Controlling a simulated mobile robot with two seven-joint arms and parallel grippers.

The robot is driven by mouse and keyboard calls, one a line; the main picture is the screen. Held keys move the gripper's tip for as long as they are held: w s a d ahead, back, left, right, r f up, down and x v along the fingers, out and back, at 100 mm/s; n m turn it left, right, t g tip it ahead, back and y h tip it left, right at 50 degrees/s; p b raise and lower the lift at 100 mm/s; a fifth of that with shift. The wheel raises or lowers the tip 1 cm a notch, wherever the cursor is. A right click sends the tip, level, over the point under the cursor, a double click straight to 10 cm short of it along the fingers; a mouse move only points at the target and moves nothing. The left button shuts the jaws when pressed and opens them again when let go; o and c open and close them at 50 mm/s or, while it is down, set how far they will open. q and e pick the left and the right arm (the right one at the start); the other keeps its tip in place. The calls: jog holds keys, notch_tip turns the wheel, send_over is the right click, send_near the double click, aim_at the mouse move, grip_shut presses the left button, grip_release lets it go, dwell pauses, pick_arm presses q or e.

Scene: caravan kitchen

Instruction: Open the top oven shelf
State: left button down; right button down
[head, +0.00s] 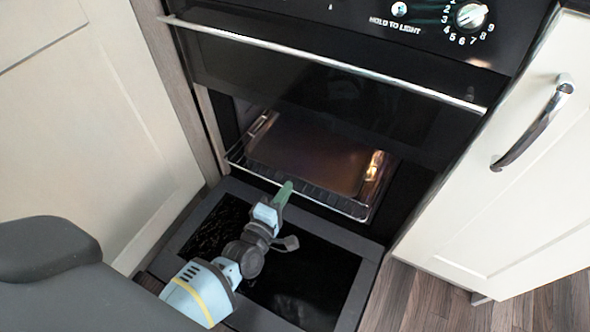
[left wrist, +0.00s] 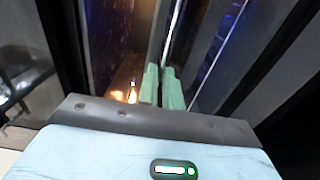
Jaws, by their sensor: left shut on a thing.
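The oven (head: 320,85) stands open, with its lower door (head: 365,285) folded down flat in front. A wire oven shelf (head: 345,207) shows in the lit cavity, its front rail near the opening. A flat brown panel (head: 310,155) shows above or behind its wires. My left gripper (head: 285,188) reaches over the lowered door, its green fingertips at the middle of the shelf's front rail. In the left wrist view the green fingers (left wrist: 163,85) are closed together at a thin bright metal rail (left wrist: 175,30). The fingers hide the gripped spot. My right gripper is not in view.
A chrome handle bar (head: 330,62) crosses the closed upper panel above the opening. Cream cupboards stand close on the left (head: 90,120) and right (head: 520,190), the right one with a protruding handle (head: 535,125). Wooden floor (head: 430,300) shows at the lower right.

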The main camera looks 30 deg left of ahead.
pick_arm(q)
jog(key=s+p, duration=0.1)
jog(key=s, duration=0.5)
jog(key=shift+s+a, duration=0.15)
jog(key=shift+s, duration=0.2)
jog(key=c, duration=1.6)
grip_release()
jog(key=shift+o, duration=0.2)
jog(key=s+p, duration=0.2)
jog(key=s, duration=0.5)
jog(key=shift+s, duration=0.4)
